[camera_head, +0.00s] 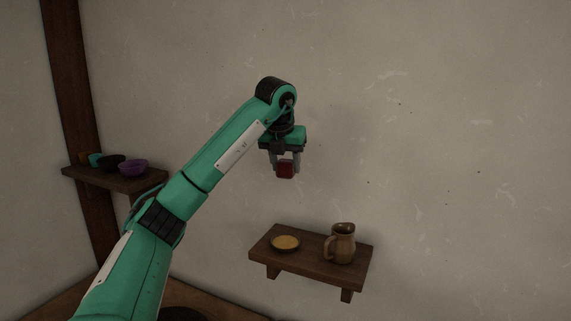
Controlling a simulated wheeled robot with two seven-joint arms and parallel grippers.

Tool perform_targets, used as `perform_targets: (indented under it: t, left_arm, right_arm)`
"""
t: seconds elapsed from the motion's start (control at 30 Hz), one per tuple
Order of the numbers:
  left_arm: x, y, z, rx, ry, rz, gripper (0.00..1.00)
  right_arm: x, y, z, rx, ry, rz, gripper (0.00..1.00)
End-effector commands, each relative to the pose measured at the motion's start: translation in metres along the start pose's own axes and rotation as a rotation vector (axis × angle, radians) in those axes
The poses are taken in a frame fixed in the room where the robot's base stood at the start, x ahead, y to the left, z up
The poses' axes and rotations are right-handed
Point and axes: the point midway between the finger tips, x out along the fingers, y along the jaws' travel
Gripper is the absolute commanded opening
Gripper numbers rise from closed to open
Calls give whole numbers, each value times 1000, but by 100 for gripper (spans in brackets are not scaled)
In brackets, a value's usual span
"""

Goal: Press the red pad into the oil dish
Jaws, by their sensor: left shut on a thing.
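The red pad (285,169) is a small dark red block held between the fingers of my left gripper (286,165). The left gripper points down and is shut on the pad, in the air in front of the wall. The oil dish (285,243) is a small round shallow dish with a yellowish inside. It sits on the left part of a wooden wall shelf (312,262). The pad is above the dish in the picture, with a clear gap between them. My right gripper is not in view.
A brown jug (342,243) with its handle to the left stands right of the dish on the same shelf.

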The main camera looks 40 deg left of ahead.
Motion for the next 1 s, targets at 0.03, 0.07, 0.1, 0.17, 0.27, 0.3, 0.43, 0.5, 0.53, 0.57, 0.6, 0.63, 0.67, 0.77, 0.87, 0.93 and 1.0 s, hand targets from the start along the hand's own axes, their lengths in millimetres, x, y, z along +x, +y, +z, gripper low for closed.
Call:
perform_targets:
  t: [0.03,0.07,0.1,0.17,0.27,0.3,0.43,0.5,0.53,0.57,0.6,0.63,0.67,0.77,0.87,0.93,1.0]
  left_arm:
    - [1,0,0,0,0,0,25]
    - [2,0,0,0,1,1,25]
    - [4,0,0,0,1,1,25]
    - [9,-1,-2,0,3,2,25]
    - [22,-1,-4,-1,5,3,25]
    - [29,-2,-6,-1,5,4,25]
    - [52,-3,-13,-2,6,4,25]
    - [65,-3,-18,-2,7,5,25]
    - [70,-2,-20,-2,6,4,25]
    - [74,-2,-23,-2,6,5,25]
    - [81,-2,-26,-2,5,5,25]
    - [86,-2,-29,-2,5,5,25]
    - [90,-2,-31,-2,5,4,25]
    - [102,-2,-39,-1,4,3,25]
    - [110,0,-44,-1,3,2,25]
    - [115,0,-47,0,2,1,25]
    - [118,0,-49,0,1,1,25]
  right_arm:
    - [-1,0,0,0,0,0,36]
    - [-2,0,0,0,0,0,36]
    - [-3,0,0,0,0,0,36]
    - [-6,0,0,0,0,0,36]
    - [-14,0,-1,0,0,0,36]
    - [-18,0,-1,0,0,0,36]
    - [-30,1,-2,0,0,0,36]
    - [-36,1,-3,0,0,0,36]
    - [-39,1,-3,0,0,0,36]
    - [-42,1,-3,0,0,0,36]
    - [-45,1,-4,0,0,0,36]
    - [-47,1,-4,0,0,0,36]
    - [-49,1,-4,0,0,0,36]
    - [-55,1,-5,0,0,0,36]
    - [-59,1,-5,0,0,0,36]
    - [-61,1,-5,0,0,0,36]
    - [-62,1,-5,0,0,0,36]
